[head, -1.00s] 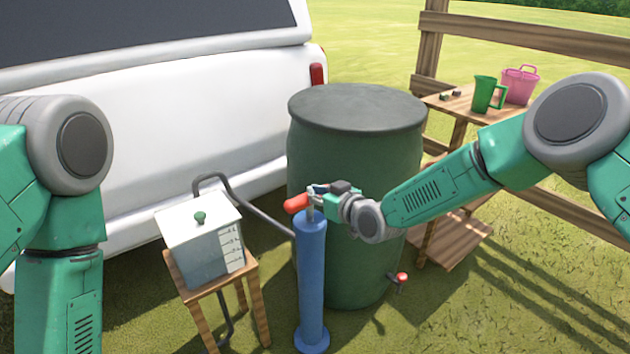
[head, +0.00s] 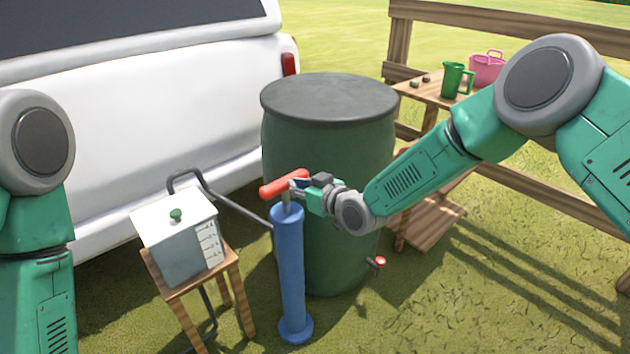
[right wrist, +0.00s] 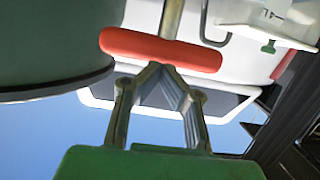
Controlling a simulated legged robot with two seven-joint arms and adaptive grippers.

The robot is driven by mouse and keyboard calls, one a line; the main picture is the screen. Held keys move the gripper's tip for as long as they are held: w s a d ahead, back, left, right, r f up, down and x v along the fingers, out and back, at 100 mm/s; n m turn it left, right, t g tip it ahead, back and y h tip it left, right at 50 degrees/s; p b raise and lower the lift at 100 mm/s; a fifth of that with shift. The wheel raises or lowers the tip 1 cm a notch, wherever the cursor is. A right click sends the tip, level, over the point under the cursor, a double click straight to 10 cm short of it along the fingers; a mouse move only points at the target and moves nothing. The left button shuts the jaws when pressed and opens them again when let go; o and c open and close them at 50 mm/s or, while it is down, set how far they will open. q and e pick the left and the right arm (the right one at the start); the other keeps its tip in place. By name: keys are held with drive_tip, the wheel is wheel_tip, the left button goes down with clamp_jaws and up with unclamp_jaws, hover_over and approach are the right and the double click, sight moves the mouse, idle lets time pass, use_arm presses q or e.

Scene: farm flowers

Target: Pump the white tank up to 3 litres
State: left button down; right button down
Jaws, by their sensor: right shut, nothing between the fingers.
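The white tank (head: 172,238), a box with a green knob on its lid, stands on a small wooden stool. A level scale (head: 208,243) marks its right front edge; I cannot read the level inside. The blue pump (head: 291,275) stands upright to its right, with a red crossbar handle (head: 283,184) on a short visible length of rod. My right gripper (head: 303,185) is shut and empty at the handle's right side. In the right wrist view its fingertips (right wrist: 158,70) meet right beside the red handle (right wrist: 160,50); I cannot tell whether they touch. My left gripper is out of view.
A dark green barrel (head: 328,180) with a red-handled tap (head: 378,263) stands close behind the pump. A dark hose (head: 240,210) runs between tank and pump. A white vehicle (head: 140,130) is behind. A wooden table (head: 420,92) holds a green jug (head: 453,80) and a pink basket (head: 487,70).

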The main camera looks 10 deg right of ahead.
drive_tip(key=p+v, duration=0.1)
drive_tip(key=v, duration=0.6)
drive_tip(key=shift+d, duration=0.1)
idle(0.6)
